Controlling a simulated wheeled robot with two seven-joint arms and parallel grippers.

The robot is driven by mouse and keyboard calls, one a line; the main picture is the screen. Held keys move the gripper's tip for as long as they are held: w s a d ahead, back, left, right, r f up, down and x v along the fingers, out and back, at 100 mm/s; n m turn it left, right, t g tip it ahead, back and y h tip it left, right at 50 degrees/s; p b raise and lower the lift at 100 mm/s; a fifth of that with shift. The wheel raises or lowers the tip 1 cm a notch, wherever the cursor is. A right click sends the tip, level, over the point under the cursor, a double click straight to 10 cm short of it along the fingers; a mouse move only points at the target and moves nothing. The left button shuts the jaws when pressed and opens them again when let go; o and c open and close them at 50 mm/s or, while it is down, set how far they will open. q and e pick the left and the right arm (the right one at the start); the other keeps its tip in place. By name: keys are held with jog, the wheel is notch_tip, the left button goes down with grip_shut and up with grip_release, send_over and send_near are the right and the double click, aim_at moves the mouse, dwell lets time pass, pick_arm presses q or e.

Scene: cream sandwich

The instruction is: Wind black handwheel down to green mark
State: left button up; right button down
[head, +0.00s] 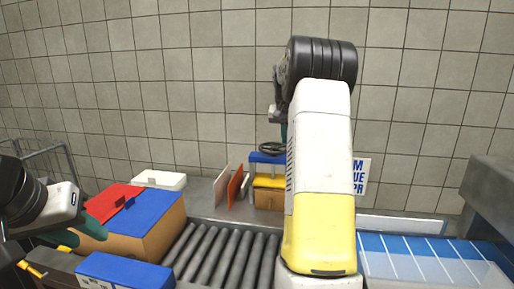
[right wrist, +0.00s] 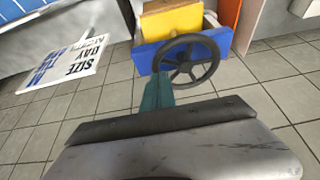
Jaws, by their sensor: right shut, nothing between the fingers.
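The black handwheel (head: 271,148) sits over a blue crosspiece (head: 262,158) in the head view. In the right wrist view the handwheel (right wrist: 187,73) shows its rim and spokes in front of the blue part (right wrist: 145,60) and a yellow block (right wrist: 172,22). My right gripper (right wrist: 157,84) has its teal fingers shut and empty, close to the wheel's rim; I cannot tell if they touch. In the head view my right arm partly hides this gripper (head: 284,133). My left gripper (head: 88,232) is at the far left beside the boxes; its jaw opening is unclear. I see no green mark.
A roller conveyor (head: 222,252) runs below the stand. A blue-topped carton (head: 150,215), a red folder (head: 112,203) and a blue box (head: 125,270) stand at left. Upright boards (head: 235,186) are left of the stand. A lettered sign (head: 361,177) is at right.

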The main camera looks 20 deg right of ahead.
aim_at(270, 150)
jog(key=shift+f, duration=0.85)
jog(key=shift+s+a, duration=0.2)
jog(key=shift+a, duration=0.35)
jog(key=shift+s+a, duration=0.15)
jog(key=shift+a, duration=0.35)
jog(key=shift+w+a, duration=0.1)
jog(key=shift+a, duration=0.95)
jog(key=shift+w+a, duration=0.25)
jog(key=shift+a, duration=0.25)
jog(key=shift+w+a, duration=0.25)
jog(key=shift+a, duration=0.2)
